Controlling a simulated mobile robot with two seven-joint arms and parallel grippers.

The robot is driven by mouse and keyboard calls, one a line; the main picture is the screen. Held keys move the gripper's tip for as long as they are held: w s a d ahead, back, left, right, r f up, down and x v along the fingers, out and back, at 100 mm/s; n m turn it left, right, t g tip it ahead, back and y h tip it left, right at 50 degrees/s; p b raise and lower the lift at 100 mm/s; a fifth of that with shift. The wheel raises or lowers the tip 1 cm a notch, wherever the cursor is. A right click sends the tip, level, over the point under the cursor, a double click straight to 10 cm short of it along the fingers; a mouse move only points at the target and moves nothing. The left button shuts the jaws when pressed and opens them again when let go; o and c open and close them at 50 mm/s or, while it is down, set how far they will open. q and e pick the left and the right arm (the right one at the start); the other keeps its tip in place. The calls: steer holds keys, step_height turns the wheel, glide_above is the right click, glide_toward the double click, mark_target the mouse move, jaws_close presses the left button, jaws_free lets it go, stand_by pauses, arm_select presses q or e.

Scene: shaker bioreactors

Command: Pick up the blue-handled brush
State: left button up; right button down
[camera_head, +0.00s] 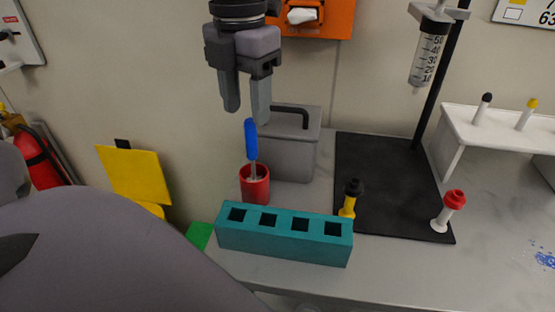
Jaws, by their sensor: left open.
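The blue-handled brush (251,139) stands nearly upright in a red cup (255,187) on the bench, its blue handle pointing up and its lower end hidden inside the cup. My left gripper (247,109) comes down from the top of the camera_head view, fingers pointing down. It is open and empty, with its fingertips just above the top of the brush handle. In this view the handle top appears just below and between the two fingers, and I cannot tell the exact depth gap. My right gripper is not in view.
A teal rack (284,250) with square holes stands in front of the cup. A grey box (288,158) with a black handle stands behind it. A black mat (385,190), a yellow bottle (348,208) and a red-capped tube (448,211) are to the right.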

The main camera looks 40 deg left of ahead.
mark_target(253, 157)
arm_select(q)
steer(key=shift+w+f, duration=0.1)
steer(key=shift+w, duration=0.05)
step_height(253, 157, down, 2)
steer(key=shift+f, duration=0.2)
steer(key=shift+w+f+p, duration=0.1)
steer(key=shift+f+p, duration=0.45)
steer(key=shift+f, duration=1.7)
jaws_close()
